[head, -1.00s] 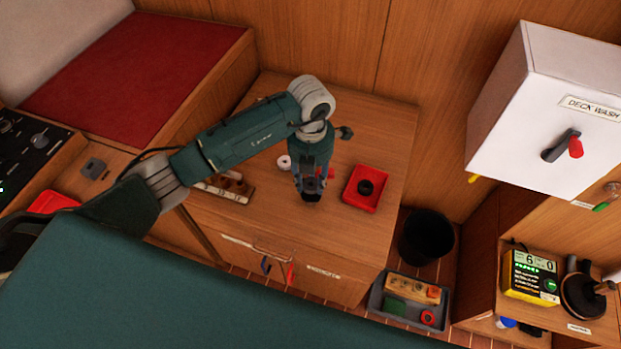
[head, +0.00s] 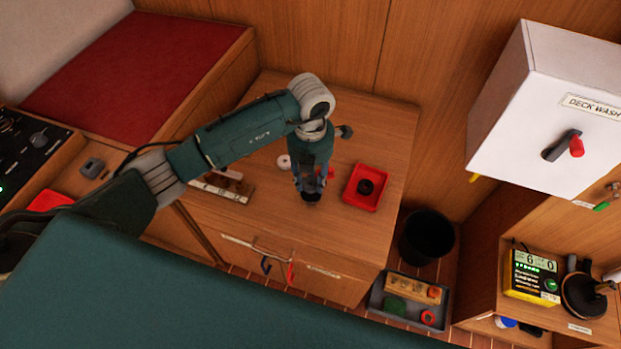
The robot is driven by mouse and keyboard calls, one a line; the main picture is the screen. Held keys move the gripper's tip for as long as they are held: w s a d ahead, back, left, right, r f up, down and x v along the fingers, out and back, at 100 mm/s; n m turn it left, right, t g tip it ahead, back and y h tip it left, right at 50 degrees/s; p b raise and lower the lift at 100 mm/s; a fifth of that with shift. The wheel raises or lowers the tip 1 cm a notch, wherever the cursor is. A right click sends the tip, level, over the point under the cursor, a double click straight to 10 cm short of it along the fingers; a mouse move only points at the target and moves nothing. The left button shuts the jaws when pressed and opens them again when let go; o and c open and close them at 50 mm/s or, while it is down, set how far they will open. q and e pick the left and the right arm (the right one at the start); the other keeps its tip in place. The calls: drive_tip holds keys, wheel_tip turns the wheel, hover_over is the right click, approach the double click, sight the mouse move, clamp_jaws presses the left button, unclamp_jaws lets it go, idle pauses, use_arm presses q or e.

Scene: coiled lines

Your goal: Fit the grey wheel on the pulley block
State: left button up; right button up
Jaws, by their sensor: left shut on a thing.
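My left gripper (head: 311,196) points down over the middle of the wooden worktop (head: 300,235). It is shut on a small dark thing at its fingertips, which may be the grey wheel; the fingers hide most of it. A pale block with brown parts (head: 224,186) lies to the left of the gripper; I cannot tell if it is the pulley block. My right gripper is out of view.
A red thing (head: 330,172) shows partly behind the gripper. A dark bin (head: 426,238) and a grey crate (head: 376,305) stand on the floor right of the worktop. A white deck wash box (head: 510,120) juts from the wall. The front of the worktop is clear.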

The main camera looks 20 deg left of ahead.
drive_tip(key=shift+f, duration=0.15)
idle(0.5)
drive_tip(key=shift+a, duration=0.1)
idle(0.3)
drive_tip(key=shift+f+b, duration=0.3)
drive_tip(key=shift+b, duration=0.1)
idle(1.0)
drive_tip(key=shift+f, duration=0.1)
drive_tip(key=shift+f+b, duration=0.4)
drive_tip(key=shift+b, duration=0.1)
idle(1.4)
